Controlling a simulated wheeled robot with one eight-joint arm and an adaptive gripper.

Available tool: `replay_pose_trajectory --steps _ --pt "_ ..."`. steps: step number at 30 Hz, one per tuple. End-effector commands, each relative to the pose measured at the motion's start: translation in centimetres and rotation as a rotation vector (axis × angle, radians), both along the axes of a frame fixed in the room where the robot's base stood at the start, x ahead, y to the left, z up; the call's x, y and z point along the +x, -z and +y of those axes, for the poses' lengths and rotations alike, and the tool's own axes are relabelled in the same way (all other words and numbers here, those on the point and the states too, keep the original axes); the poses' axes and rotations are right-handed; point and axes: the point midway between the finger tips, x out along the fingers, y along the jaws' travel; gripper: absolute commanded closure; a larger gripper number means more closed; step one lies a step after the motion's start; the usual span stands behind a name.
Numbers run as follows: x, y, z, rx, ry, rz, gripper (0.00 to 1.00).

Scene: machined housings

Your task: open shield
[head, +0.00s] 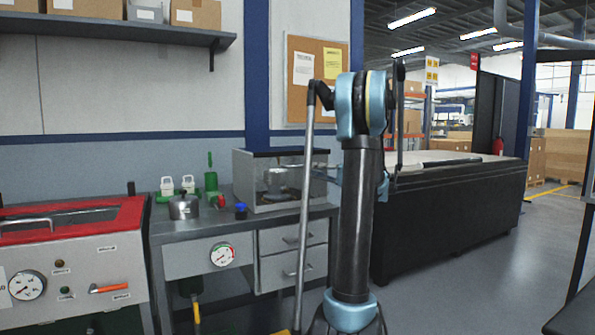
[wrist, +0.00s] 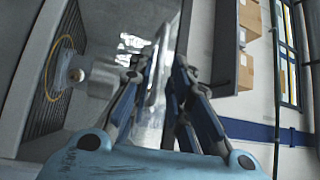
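The shield is a clear-sided enclosure (head: 262,192) with a dark top edge on the grey bench in the head view. A metal part (head: 280,180) shows through its clear front. My gripper (head: 318,172) is at the enclosure's right front, partly hidden behind my upright arm link. In the wrist view, my gripper's two dark blue fingers (wrist: 166,58) stand apart with a gap between the tips. A pale, shiny surface shows between and beyond them; whether they touch it I cannot tell. A metal cylinder (wrist: 98,82) near a yellow ring is to their left.
A metal pot (head: 184,207), green fixtures (head: 210,180) and a small blue-topped item (head: 241,211) stand left of the enclosure. A red-lidded machine (head: 75,220) is at far left. A shelf (head: 110,32) hangs above; a black cabinet (head: 450,220) stands right.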

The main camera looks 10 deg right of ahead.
Motion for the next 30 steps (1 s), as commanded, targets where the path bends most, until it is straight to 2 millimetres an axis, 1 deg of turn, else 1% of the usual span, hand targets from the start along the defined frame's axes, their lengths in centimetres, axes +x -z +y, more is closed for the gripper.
replay_pose_trajectory --steps 1,6,12,18,27,29,30 --pt "0.4 -0.1 0.9 0.000 -0.003 0.001 0.82" --pt "1.6 -0.5 3.4 0.000 -0.003 0.001 0.82" --pt "2.8 -0.8 5.6 0.000 -0.002 0.001 0.82" --pt "3.3 -1.0 6.6 0.000 -0.001 0.001 0.82" --pt "3.3 -1.0 6.7 0.000 0.000 0.001 0.82" --pt "3.3 -1.0 6.7 0.000 0.000 0.001 0.95" --pt "3.3 -1.0 6.7 0.000 0.000 0.001 1.00"
